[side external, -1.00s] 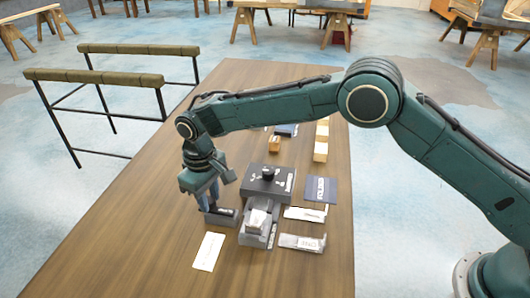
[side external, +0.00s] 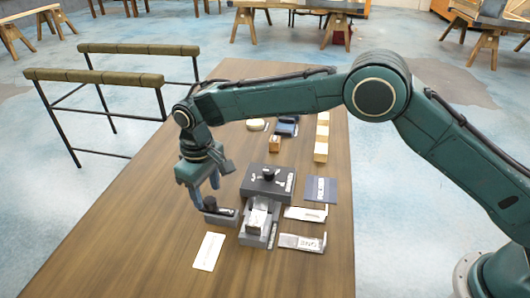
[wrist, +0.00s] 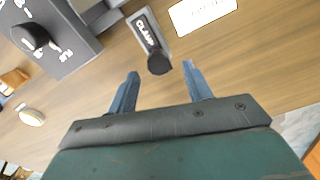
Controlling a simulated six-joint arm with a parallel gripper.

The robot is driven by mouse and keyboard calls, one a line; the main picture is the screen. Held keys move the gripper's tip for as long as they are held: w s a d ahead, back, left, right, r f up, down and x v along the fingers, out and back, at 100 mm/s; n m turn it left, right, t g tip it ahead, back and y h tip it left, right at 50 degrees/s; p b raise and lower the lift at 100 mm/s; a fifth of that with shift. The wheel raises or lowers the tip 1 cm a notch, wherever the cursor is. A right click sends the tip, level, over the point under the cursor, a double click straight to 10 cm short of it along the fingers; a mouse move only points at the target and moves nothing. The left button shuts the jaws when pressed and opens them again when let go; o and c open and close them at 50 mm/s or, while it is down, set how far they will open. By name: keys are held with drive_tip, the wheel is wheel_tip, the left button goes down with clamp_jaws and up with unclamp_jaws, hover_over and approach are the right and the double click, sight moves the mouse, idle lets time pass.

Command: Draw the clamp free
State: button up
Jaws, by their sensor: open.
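The clamp (wrist: 159,64) shows a round black knob end and sits in a narrow grey holder (wrist: 165,35) with a CLAMP label. In the side view the clamp's dark knob (side external: 210,204) stands at the left end of the holder, left of the grey vise-like block. My gripper (side external: 205,184) is open and empty above and behind the clamp. In the wrist view its two blue fingers (wrist: 160,72) are spread wide, with the knob ahead, between the fingertip directions. The knob looks apart from both fingers.
A dark box with a black knob (side external: 268,172) stands right of my gripper. A grey block (side external: 258,222) stands close right of the clamp. A white card (side external: 208,251) lies in front. Wooden blocks (side external: 320,152) stand farther back. The table's left side is clear.

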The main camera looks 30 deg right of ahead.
sight(211, 198)
wheel_tip(211, 198, up, 12)
drive_tip(key=shift+f, duration=0.25)
idle(0.5)
drive_tip(key=s+d+r+m+t, duration=0.1)
drive_tip(key=s+d+r+m, duration=0.1)
drive_tip(key=s+d+r, duration=0.7)
drive_tip(key=s+d+r+m+t, duration=0.1)
drive_tip(key=s+d+r+t, duration=0.15)
drive_tip(key=d+r, duration=0.75)
drive_tip(key=s+d+f+m+t, duration=0.1)
drive_tip(key=s+d+f, duration=0.3)
drive_tip(key=s+d, duration=0.3)
drive_tip(key=s+d+f+m+t, duration=0.1)
drive_tip(key=s+d+f, duration=0.4)
drive_tip(key=s, duration=1)
drive_tip(key=shift+s+d+m, duration=0.25)
drive_tip(key=shift+d+m, duration=0.25)
drive_tip(key=shift+d, duration=0.75)
